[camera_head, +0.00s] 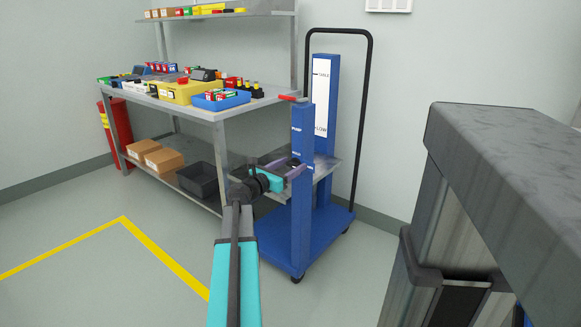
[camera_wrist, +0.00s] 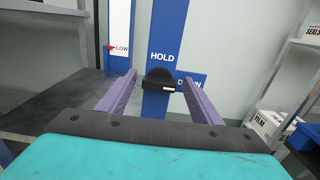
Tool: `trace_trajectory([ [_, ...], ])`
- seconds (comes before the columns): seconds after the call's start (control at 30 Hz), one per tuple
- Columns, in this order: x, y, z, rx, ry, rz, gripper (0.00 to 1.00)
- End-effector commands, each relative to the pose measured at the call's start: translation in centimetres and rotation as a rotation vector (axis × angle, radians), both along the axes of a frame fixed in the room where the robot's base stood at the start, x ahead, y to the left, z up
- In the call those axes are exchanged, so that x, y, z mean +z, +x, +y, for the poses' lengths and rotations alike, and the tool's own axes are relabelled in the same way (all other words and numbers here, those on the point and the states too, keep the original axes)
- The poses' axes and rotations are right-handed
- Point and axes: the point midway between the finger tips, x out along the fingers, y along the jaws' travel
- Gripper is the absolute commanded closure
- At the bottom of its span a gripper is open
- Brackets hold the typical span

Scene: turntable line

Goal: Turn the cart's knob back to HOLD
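The blue cart (camera_head: 301,235) stands right of the shelf bench. Its front post carries a black knob (camera_wrist: 160,80) below the white word HOLD (camera_wrist: 161,56). A second label, DOWN (camera_wrist: 196,79), sits right of the knob, partly hidden by my right finger. A small white mark shows on the right part of the knob's bar, towards DOWN; the exact angle is hard to tell. My gripper (camera_wrist: 159,77) is open, its purple fingers either side of the knob with gaps visible. In the head view my gripper (camera_head: 287,168) is at the post, its fingertips partly hidden.
The cart's table (camera_head: 325,164) is low; a red pointer (camera_wrist: 111,47) sits by LOW on the scale. A red lever (camera_head: 290,98) tops the post. The bench (camera_head: 215,113) with bins stands left. A grey block (camera_head: 515,150) fills the right foreground. Floor at left is clear.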

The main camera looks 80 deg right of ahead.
Motion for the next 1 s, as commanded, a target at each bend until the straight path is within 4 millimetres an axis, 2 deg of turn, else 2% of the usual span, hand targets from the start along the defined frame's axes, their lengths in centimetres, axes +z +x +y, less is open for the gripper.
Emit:
trace_trajectory([
  [0.03,0.00,0.00,0.00,0.000,0.000,0.000,0.49],
  [0.23,-0.01,-0.02,0.02,-0.001,0.000,0.000,0.82],
  [0.27,-0.01,-0.14,-0.55,-0.003,0.000,0.000,0.82],
  [0.67,0.14,-0.08,0.06,-0.002,0.022,0.037,0.82],
  [1.0,0.35,-0.05,0.10,-0.004,0.100,0.173,0.82],
])
